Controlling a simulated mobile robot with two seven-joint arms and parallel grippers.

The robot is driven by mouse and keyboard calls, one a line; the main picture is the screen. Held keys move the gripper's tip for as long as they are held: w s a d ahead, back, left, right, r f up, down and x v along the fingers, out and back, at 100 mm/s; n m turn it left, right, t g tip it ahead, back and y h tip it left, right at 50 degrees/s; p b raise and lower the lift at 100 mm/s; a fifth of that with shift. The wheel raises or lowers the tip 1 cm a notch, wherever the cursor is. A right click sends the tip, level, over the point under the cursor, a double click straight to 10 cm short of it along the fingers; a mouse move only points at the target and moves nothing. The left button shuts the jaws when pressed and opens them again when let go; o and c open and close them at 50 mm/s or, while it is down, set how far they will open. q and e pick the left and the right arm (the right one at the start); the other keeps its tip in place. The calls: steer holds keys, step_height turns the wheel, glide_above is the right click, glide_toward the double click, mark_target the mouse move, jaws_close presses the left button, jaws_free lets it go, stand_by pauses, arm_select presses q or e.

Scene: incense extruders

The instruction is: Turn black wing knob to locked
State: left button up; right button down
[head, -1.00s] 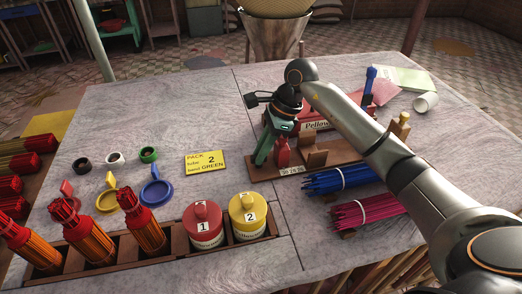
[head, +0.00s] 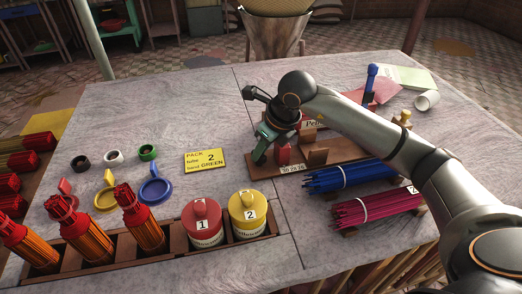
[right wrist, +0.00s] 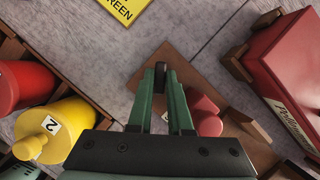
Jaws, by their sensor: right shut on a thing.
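My right gripper (head: 260,152) reaches down at the left end of the wooden stand (head: 266,174). In the right wrist view its two green fingers (right wrist: 165,80) are close together, shut on a small dark piece, the black wing knob (right wrist: 160,76), at their tips. Most of the knob is hidden by the fingers, so I cannot tell its exact angle. A red rounded part (right wrist: 205,112) is just right of the fingers; it also shows in the head view (head: 283,154). My left gripper is not in view.
A red box (right wrist: 295,70) stands on the right in the wrist view. A yellow card (head: 206,160), a red canister (head: 202,222) and a yellow canister (head: 247,213) are to the left. Blue sticks (head: 345,176) and pink sticks (head: 375,207) lie in front of the stand.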

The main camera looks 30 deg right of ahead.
steer(key=m+h, duration=0.1)
steer(key=m, duration=0.2)
steer(key=shift+a+m+b, duration=0.1)
steer(key=shift+m+b, duration=0.2)
steer(key=shift+b, duration=0.1)
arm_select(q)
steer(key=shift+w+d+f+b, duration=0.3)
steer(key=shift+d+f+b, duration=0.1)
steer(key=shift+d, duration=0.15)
arm_select(e)
steer(key=shift+a+m+h, duration=0.1)
steer(key=shift+m+h, duration=0.9)
steer(key=shift+m, duration=0.9)
steer(key=c, duration=0.8)
jaws_free()
steer(key=shift+c, duration=0.2)
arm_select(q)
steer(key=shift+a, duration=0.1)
